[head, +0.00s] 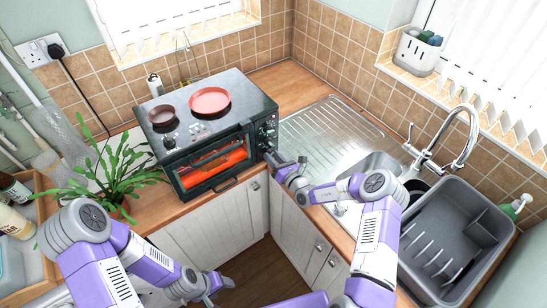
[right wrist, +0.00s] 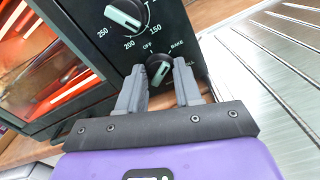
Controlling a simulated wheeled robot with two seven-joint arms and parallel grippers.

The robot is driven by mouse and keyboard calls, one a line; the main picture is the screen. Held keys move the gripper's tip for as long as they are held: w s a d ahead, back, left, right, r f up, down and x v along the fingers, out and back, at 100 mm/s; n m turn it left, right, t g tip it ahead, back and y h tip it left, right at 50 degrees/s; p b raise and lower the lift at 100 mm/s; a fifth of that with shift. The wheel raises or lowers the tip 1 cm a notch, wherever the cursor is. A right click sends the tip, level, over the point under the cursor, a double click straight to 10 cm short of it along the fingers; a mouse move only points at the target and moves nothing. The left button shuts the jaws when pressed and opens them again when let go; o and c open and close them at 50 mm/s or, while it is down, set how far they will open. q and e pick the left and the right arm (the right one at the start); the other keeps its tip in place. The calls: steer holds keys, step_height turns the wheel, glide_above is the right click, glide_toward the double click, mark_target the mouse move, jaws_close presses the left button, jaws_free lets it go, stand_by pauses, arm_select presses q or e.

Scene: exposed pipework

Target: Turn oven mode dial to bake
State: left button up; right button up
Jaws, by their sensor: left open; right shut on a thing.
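The black toaster oven (head: 248,95) stands on the wooden counter, its control panel on its right front edge. In the right wrist view the mode dial (right wrist: 160,70), dark with a pale pointer, is low on the panel, with OFF and BAKE printed above it. My right gripper (right wrist: 160,78) has its two fingers on either side of this dial and is shut on it. The exact marking the pointer faces is hard to tell. In the head view my right gripper (head: 275,158) is at the panel's lower part. My left gripper (head: 214,284) is open and empty, low over the floor.
A temperature dial (right wrist: 127,14) sits just above the mode dial. A plant (head: 112,178) stands left, the sink drainer (head: 325,125) and grey dish rack (head: 455,235) right.

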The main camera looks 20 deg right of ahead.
steer(key=shift+f+m, duration=0.1)
steer(key=shift+m, duration=0.2)
steer(key=o, duration=1)
steer(key=shift+o, duration=0.2)
steer(key=v, duration=0.7)
steer(key=shift+s+d, duration=0.1)
steer(key=shift+s, duration=0.2)
